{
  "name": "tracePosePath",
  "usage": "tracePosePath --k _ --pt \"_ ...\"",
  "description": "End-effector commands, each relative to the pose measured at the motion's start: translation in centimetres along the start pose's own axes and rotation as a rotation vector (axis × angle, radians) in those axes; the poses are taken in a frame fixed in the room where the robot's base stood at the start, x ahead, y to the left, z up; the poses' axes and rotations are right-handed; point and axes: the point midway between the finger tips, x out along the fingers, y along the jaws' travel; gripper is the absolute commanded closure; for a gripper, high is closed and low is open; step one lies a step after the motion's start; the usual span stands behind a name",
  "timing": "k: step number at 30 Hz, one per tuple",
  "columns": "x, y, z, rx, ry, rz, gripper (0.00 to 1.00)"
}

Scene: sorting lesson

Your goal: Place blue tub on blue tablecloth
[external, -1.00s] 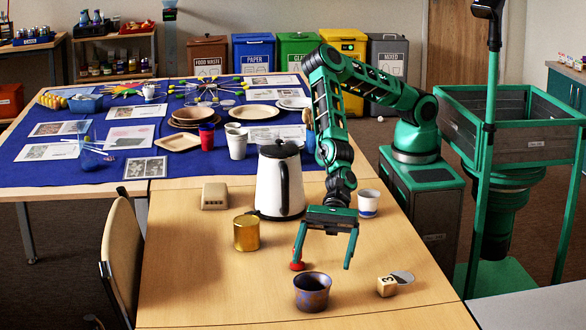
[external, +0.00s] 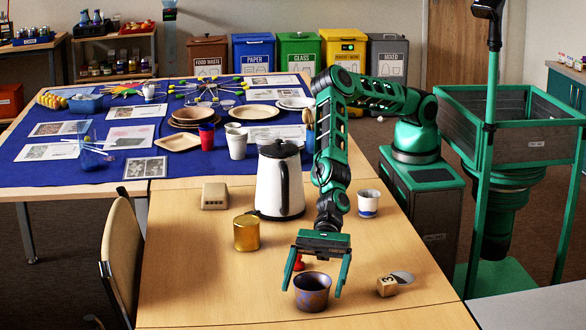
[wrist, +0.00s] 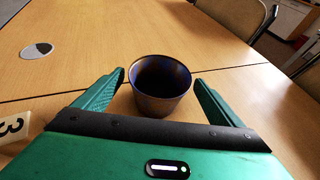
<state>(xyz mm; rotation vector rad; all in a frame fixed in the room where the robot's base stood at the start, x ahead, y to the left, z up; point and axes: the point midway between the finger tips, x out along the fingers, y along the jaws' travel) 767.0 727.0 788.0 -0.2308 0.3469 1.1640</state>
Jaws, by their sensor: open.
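The blue tub (external: 312,292) is a small round open pot with a mottled dark blue and brownish sheen. It stands upright on the near bare wooden table. My gripper (external: 313,287) is open, with one finger on either side of the tub. In the wrist view the tub (wrist: 162,98) sits between the green fingers of my gripper (wrist: 160,78), and a gap shows beside its rim on each side. The blue tablecloth (external: 50,176) covers the far table at the left and back.
A white kettle (external: 280,185), gold tin (external: 246,232), beige box (external: 214,196), white cup (external: 368,203) and numbered cube (external: 387,286) stand on the wooden table. A red item (external: 299,264) is just behind the tub. Plates (external: 257,112), cups and cards crowd the cloth; its front left is bare.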

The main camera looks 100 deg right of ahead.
Motion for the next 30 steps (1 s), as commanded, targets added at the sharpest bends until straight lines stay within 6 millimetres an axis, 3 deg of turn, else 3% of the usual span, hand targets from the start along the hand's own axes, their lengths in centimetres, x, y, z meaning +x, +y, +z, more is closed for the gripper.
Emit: tracePosePath --k 5,13,19,21,30 --pt "1.5 0.0 0.0 0.0 -0.001 0.0 0.1" --pt "1.6 0.0 0.0 0.0 0.0 0.0 0.1" --pt "1.6 0.0 0.1 0.0 0.0 0.0 0.55" --pt "1.6 0.0 0.1 0.0 -0.001 0.0 0.59" --pt "1.6 0.0 0.2 0.0 -0.001 0.0 0.59"
